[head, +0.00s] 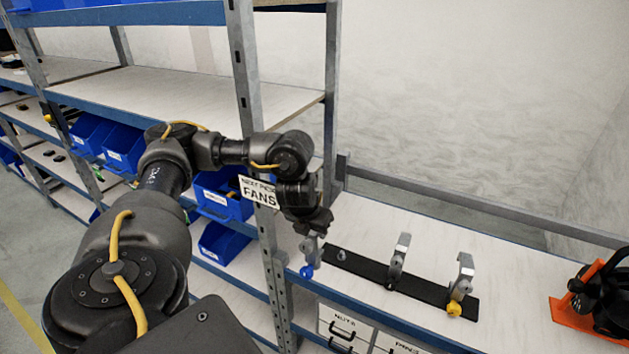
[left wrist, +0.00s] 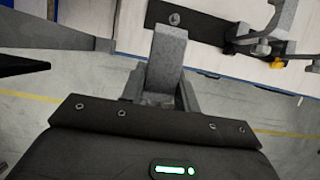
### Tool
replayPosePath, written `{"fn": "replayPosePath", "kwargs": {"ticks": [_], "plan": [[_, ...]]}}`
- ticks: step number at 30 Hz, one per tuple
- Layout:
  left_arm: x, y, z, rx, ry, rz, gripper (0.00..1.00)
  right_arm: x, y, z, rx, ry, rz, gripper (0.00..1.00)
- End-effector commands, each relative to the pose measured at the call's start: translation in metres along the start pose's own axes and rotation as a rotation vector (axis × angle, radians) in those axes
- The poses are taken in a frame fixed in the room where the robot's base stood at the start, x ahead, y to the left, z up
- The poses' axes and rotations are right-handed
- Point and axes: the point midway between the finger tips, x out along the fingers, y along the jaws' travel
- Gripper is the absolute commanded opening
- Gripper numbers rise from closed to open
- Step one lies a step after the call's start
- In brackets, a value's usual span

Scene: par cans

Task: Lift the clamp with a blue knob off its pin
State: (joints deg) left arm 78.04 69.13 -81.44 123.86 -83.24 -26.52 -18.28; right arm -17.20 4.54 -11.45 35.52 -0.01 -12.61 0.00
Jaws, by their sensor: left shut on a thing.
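My left gripper (head: 308,222) is shut on the grey clamp (head: 311,247) with the blue knob (head: 306,271). The clamp hangs under the fingers near the shelf's front edge, left of the black strip (head: 420,288) and apart from it. The strip's left pin (head: 341,254) is bare. In the left wrist view the held clamp (left wrist: 166,60) is below the bare pin (left wrist: 174,18); its blue knob is hidden there. A clamp with a dark knob (head: 399,258) and a clamp with a yellow knob (head: 464,275) stand on the strip. My right gripper is not in view.
A metal shelf post (head: 268,240) with a "FANS" sign (head: 259,192) stands just left of my gripper. A black fan on an orange base (head: 575,318) sits at the right. Labelled drawers (head: 345,328) are below. The shelf board behind the strip is clear.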

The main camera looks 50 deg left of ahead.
Motion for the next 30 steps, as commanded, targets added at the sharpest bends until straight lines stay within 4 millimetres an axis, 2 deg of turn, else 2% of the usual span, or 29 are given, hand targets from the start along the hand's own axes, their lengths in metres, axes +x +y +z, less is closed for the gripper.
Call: {"fn": "replayPosePath", "kwargs": {"ticks": [30], "plan": [[0.039,0.000,-0.016,-0.001,0.000,0.000,0.00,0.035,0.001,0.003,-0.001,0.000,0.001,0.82]]}}
